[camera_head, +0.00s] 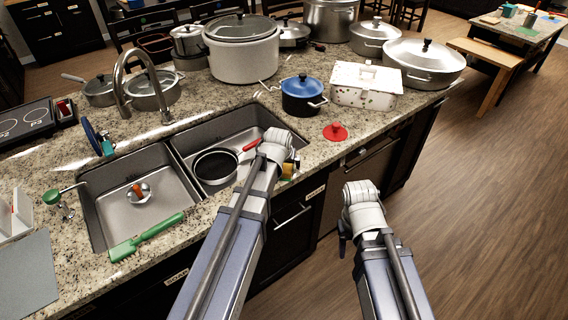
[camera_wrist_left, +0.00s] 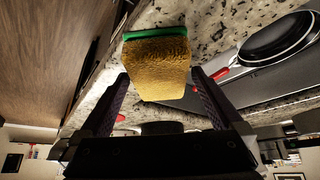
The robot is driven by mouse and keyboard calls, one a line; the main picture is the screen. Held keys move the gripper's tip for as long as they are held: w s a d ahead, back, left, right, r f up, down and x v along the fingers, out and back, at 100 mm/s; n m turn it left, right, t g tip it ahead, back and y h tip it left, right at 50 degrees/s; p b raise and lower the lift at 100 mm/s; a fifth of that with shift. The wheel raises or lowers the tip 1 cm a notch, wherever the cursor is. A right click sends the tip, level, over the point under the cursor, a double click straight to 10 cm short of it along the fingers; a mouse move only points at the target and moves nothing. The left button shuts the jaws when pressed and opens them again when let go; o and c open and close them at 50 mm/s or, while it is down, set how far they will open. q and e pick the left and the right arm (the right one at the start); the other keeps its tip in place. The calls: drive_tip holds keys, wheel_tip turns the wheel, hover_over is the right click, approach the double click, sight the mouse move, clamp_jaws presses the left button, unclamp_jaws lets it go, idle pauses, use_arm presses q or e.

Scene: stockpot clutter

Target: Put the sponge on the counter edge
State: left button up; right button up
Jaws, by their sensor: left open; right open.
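The sponge (camera_wrist_left: 158,72) is a yellow block with a green scrubbing layer. In the left wrist view it is between the two open fingers of my left gripper (camera_wrist_left: 160,88), on the speckled counter near its edge. I cannot tell whether either finger touches it. In the head view my left gripper (camera_head: 284,158) is over the front counter edge beside the sink, and only a small yellow and green part of the sponge (camera_head: 288,170) shows behind it. My right gripper (camera_head: 347,232) is open and empty in front of the counter, above the floor; its fingers are mostly hidden.
The double sink (camera_head: 140,200) holds a black pan (camera_head: 215,166) with a red handle. A green brush (camera_head: 146,238) lies at its front rim. A red lid (camera_head: 335,132), blue-lidded pot (camera_head: 302,95) and white box (camera_head: 366,84) stand to the right. The counter around the red lid is clear.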

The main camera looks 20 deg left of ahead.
use_arm(q)
drive_tip(key=a+p+v, duration=0.1)
drive_tip(key=p+v, duration=0.9)
drive_tip(key=v, duration=0.2)
drive_tip(key=s+d+f+m+g, duration=0.1)
drive_tip(key=s+d+m+g, duration=0.1)
drive_tip(key=s+d, duration=0.4)
drive_tip(key=s+d+f+m+g, duration=0.2)
drive_tip(key=s+d, duration=0.5)
drive_tip(key=s, duration=0.5)
drive_tip(key=shift+d+m+g, duration=0.25)
drive_tip(key=shift+m+g, duration=0.35)
drive_tip(key=shift+g, duration=0.5)
